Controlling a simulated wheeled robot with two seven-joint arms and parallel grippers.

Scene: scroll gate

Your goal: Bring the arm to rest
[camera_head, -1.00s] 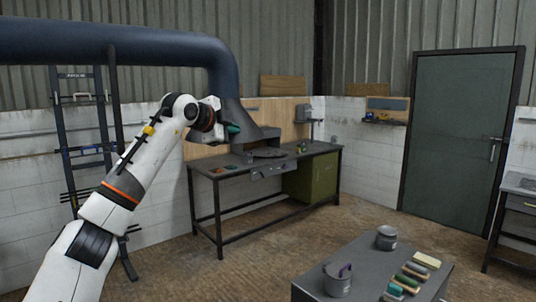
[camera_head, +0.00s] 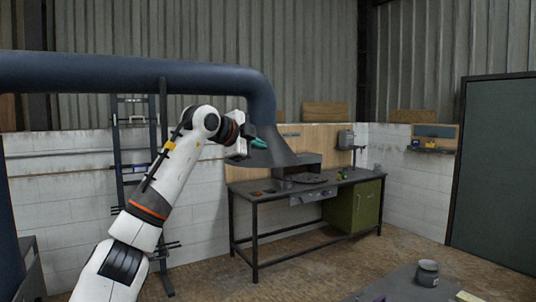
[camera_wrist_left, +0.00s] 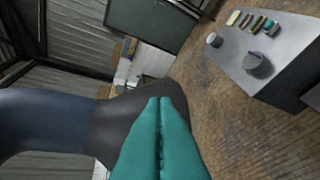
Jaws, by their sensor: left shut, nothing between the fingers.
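My left arm (camera_head: 160,195) rises from the lower left of the head view, bent at the top. Its left gripper (camera_head: 258,143) points right, in front of the dark extraction hood (camera_head: 280,150). In the left wrist view the teal fingers (camera_wrist_left: 160,135) lie together along their length with nothing between them. The gripper is shut and empty. My right gripper is in neither view.
A workbench (camera_head: 262,190) with a green cabinet (camera_head: 355,207) stands against the back wall. A thick blue duct (camera_head: 120,75) runs above. A grey table (camera_wrist_left: 265,50) holds cans and several brushes. A dark green door (camera_head: 500,170) is at right. Open floor lies between bench and table.

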